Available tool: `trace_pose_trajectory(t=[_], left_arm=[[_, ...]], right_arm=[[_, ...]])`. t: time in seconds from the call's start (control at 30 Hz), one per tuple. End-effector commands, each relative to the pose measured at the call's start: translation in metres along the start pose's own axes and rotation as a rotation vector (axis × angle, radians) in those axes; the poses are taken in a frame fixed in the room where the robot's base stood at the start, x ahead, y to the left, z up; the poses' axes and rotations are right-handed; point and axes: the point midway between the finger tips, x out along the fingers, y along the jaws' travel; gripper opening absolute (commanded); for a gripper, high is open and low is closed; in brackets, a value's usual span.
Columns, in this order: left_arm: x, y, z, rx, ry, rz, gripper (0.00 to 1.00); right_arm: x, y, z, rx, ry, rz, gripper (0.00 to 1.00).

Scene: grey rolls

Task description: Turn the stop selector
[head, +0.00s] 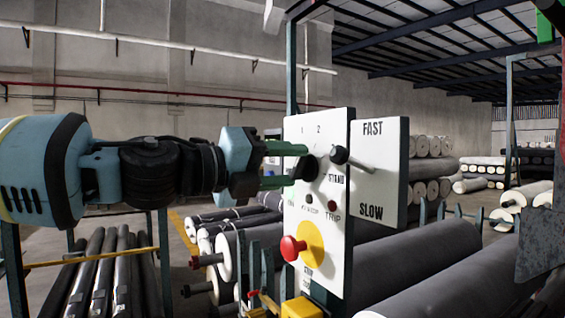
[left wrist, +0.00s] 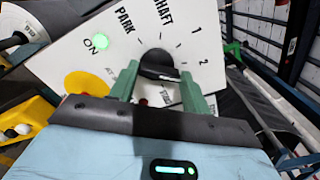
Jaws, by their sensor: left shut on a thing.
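A white control panel (head: 319,140) stands in the middle of the head view. Its black selector knob (head: 309,169) is partly hidden by my left gripper (head: 298,166). The gripper comes in from the left with its green fingers around the knob, shut on it. In the left wrist view the black knob (left wrist: 158,62) sits between the two green fingertips (left wrist: 160,75). Labels PARK, SHAFT, 1 and 2 stand around it. My right gripper is not in view.
A red push button (head: 291,248) on a yellow disc sticks out below. A black-tipped lever (head: 340,155) juts between the panel and the FAST/SLOW plate (head: 379,175). A green ON lamp (left wrist: 100,41) is lit. Large grey rolls (head: 420,258) lie behind the panel.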

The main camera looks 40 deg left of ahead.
Motion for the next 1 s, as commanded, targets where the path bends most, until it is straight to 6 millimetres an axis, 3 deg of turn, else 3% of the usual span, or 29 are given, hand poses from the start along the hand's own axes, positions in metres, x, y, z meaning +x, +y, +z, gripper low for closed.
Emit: trace_pose_trajectory(t=[0.6, 1.0], left_arm=[[-0.001, 0.000, 0.002, -0.587, 0.000, -0.002, 0.24], [0.000, 0.003, 0.003, -0.967, 0.001, -0.002, 0.24]], right_arm=[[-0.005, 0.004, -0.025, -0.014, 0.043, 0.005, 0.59], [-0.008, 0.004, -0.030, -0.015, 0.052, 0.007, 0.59]])
